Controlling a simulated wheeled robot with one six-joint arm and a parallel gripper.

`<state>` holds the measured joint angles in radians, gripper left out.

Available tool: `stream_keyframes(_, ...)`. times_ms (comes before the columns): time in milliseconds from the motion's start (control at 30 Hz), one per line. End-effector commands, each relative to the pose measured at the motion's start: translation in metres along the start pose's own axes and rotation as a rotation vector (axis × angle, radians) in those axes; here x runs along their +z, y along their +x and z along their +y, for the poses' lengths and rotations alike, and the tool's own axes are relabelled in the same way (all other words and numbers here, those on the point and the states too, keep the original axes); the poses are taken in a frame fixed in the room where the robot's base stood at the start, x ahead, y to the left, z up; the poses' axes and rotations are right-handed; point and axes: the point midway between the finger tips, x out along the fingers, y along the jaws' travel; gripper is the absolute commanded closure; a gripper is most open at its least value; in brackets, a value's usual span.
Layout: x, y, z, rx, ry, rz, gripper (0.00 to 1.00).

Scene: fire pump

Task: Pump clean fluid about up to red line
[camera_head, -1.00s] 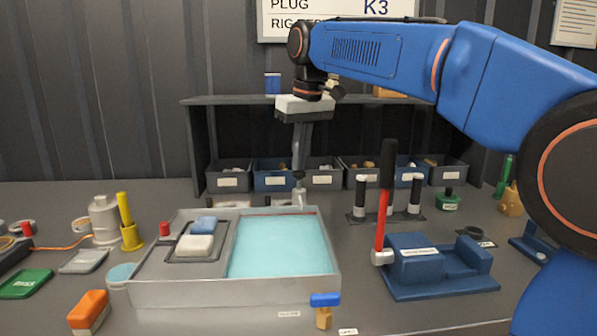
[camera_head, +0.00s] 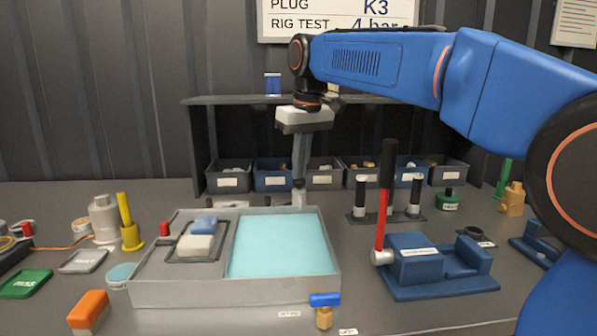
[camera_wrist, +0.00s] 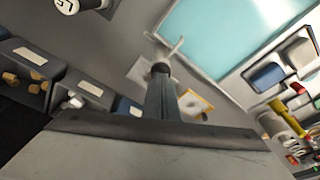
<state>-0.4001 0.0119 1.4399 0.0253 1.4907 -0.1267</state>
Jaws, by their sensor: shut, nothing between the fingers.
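The grey tank (camera_head: 160,292) stands on the bench, and its right basin holds turquoise fluid (camera_head: 280,247), which also shows in the wrist view (camera_wrist: 230,40). The fluid looks close to the rim at the back; I cannot make out a red line there now. A pale pump fitting (camera_head: 299,198) stands at the tank's back edge, with a pale crossed handle (camera_wrist: 166,48) in the wrist view. My gripper (camera_head: 299,184) is shut and points down with its tips at the top of this fitting; it appears to touch it. The wrist view shows my fingertips (camera_wrist: 160,70) over it.
Several bins (camera_head: 325,178) stand under a shelf behind the tank. A stand with black-topped posts (camera_head: 388,205) and a blue fixture (camera_head: 430,268) with a red-and-black lever (camera_head: 383,205) are to the right. A blue-handled valve (camera_head: 324,310) sits in front. Sponges (camera_head: 196,246) lie left of the fluid.

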Motion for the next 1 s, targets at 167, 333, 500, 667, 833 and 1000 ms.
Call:
stream_keyframes(167, 0.0, 0.0, 0.0, 0.0, 0.0, -0.003, 1.0)
stream_keyframes(333, -0.002, -0.008, 0.0, 0.0, 0.0, -0.001, 1.0)
stream_keyframes(500, -0.004, -0.017, 0.0, 0.0, 0.0, -0.001, 1.0)
stream_keyframes(667, -0.005, -0.022, 0.0, 0.0, 0.0, -0.002, 1.0)
stream_keyframes(833, -0.005, -0.022, 0.0, 0.0, 0.0, -0.001, 1.0)
stream_keyframes(1000, -0.005, -0.022, 0.0, 0.0, 0.0, -0.001, 1.0)
